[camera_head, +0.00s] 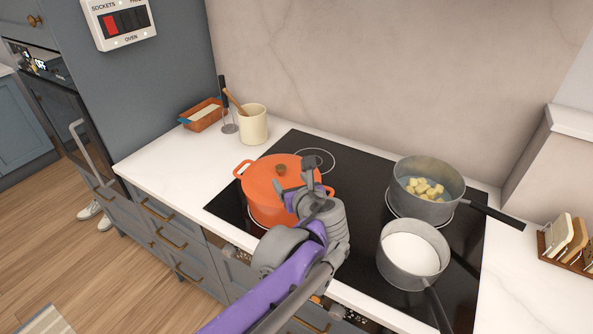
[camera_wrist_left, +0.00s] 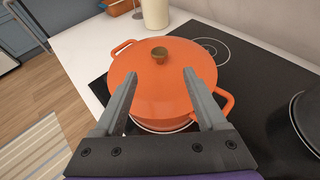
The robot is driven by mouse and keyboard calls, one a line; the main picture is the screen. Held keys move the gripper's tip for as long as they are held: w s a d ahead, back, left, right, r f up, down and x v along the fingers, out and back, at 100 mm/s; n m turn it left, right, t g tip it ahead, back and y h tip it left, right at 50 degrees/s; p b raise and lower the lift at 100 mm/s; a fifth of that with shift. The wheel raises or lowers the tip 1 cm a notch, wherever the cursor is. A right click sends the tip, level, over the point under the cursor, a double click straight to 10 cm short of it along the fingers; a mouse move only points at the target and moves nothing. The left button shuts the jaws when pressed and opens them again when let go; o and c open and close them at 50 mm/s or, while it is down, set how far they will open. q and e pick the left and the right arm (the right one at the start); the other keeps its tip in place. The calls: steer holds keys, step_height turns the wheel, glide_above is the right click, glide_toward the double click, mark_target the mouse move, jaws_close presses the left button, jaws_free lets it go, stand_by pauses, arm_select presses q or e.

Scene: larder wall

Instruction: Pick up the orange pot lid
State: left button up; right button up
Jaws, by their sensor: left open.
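The orange pot lid (camera_head: 262,182) sits on the orange pot (camera_head: 262,212) on the left part of the hob. The lid has a small brown knob (camera_head: 281,169) at its middle. In the left wrist view the lid (camera_wrist_left: 160,88) fills the middle, with its knob (camera_wrist_left: 159,54) beyond my fingertips. My left gripper (camera_head: 292,178) is over the near right part of the lid, and it hides some of the lid and pot. In the left wrist view its fingers (camera_wrist_left: 160,76) are wide apart with nothing between them. My right gripper is not in view.
A grey pan with yellow chunks (camera_head: 425,190) and a grey pan with white contents (camera_head: 410,252) stand on the black hob (camera_head: 345,220) to the right. A cream utensil crock (camera_head: 253,125) and an orange dish (camera_head: 203,114) stand behind left.

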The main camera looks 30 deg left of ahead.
mark_target(282, 169)
arm_select(q)
steer(key=shift+w+a, duration=0.25)
steer(key=shift+w, duration=0.05)
steer(key=x, duration=0.4)
steer(key=shift+a, duration=0.3)
steer(key=x, duration=0.5)
steer(key=shift+w+a+f, duration=0.1)
steer(key=shift+w+f, duration=0.05)
steer(key=shift+w, duration=0.2)
steer(key=shift+s, duration=0.1)
steer(key=shift+c, duration=0.3)
jaws_close()
